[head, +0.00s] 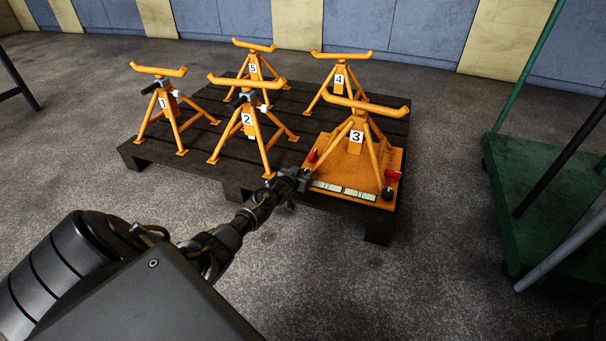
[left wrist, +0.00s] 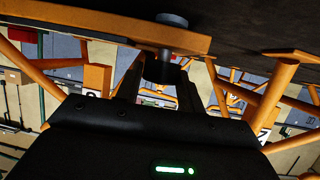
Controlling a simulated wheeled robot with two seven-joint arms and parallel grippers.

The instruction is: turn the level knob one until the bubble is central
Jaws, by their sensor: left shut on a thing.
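Stand 3 (head: 355,143) is orange and stands on an orange base plate (head: 345,163). Two pale level strips (head: 328,186) lie along the plate's front edge; any bubble is too small to make out. A black knob (head: 387,193) sits at the plate's front right corner. My left gripper (head: 302,177) is at the front left corner, shut on a dark knob (left wrist: 172,20), which the gripper hides in the head view. In the left wrist view my left gripper (left wrist: 158,88) reaches the knob beside the plate's orange edge. My right gripper is not in view.
Stands 1 (head: 163,103), 2 (head: 247,120), 4 (head: 339,80) and 5 (head: 252,70) share the dark slatted pallet (head: 215,172). A red part (head: 392,175) is on the plate's right side. A green trolley (head: 545,185) stands at right. Floor in front is clear.

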